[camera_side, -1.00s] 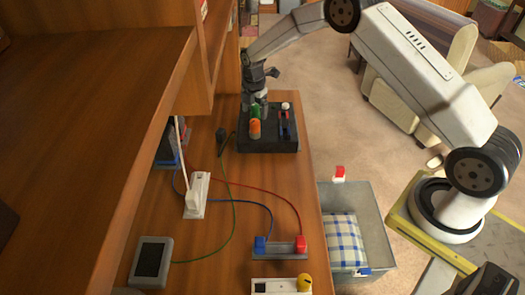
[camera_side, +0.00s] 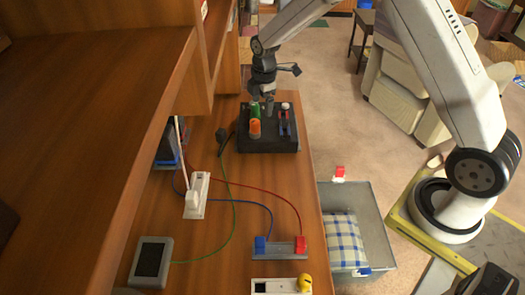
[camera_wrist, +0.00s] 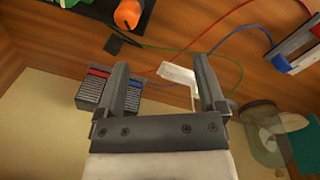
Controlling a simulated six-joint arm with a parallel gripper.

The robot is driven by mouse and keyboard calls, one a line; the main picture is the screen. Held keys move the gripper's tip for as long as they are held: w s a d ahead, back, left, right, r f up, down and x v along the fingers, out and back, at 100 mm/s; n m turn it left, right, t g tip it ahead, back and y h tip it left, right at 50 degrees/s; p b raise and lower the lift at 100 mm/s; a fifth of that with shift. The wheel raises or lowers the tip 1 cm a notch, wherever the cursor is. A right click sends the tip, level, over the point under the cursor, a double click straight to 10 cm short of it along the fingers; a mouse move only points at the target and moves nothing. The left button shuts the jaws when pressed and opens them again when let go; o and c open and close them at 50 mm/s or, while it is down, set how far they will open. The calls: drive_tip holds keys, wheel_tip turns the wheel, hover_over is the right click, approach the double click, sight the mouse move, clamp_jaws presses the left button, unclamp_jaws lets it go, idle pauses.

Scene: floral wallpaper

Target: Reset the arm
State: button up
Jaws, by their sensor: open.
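My gripper (camera_side: 268,106) hangs above the black control box (camera_side: 268,146) at the far end of the wooden desk. In the wrist view my gripper (camera_wrist: 165,85) shows two dark fingers spread apart with nothing between them. The box carries a green part (camera_side: 254,109), an orange knob (camera_side: 254,127), a white-topped part (camera_side: 285,106) and blue and red sliders. In the wrist view the orange knob (camera_wrist: 128,14) is at the top left edge, apart from the fingers.
Red, blue and green cables cross the desk (camera_side: 190,258) near a white switch (camera_side: 196,197), a red-and-blue terminal block (camera_side: 280,250) and a dark-screened device (camera_side: 152,260). A wooden shelf (camera_side: 100,110) rises at the left. A grey bin (camera_side: 372,225) with a checked cloth stands right of the desk.

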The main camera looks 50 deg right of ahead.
drive_tip(key=s+a+r+m+t, duration=0.1)
drive_tip(key=s+a+r+m, duration=0.1)
drive_tip(key=s+m, duration=0.5)
drive_tip(key=s+a+r+m, duration=0.1)
drive_tip(key=s+r+m, duration=0.1)
drive_tip(key=s+m, duration=0.6)
drive_tip(key=s, duration=0.7)
drive_tip(key=shift+s+a+r+t, duration=0.4)
